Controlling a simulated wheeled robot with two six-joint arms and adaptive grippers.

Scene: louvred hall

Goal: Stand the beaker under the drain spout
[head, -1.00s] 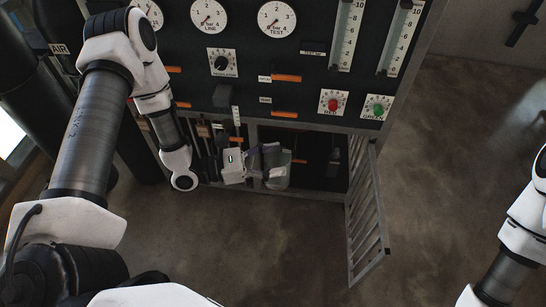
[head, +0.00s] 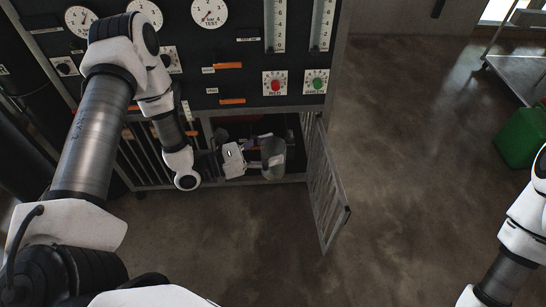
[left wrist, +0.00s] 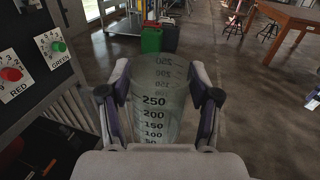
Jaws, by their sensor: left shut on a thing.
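My left gripper (head: 256,152) is shut on the clear beaker (head: 273,160), in front of the open lower bay of the dark panel (head: 200,90). In the left wrist view the beaker (left wrist: 155,110) stands between the two fingers of the left gripper (left wrist: 160,85), its printed scale facing the camera. It looks empty and roughly upright. I cannot make out the drain spout; the bay's inside is dark and partly covered by the gripper and beaker. My right arm shows at the right edge, its gripper out of the picture.
A barred gate (head: 325,185) stands open to the right of the bay, close to the beaker. Red and green knobs (head: 275,84) sit above. The floor between is clear.

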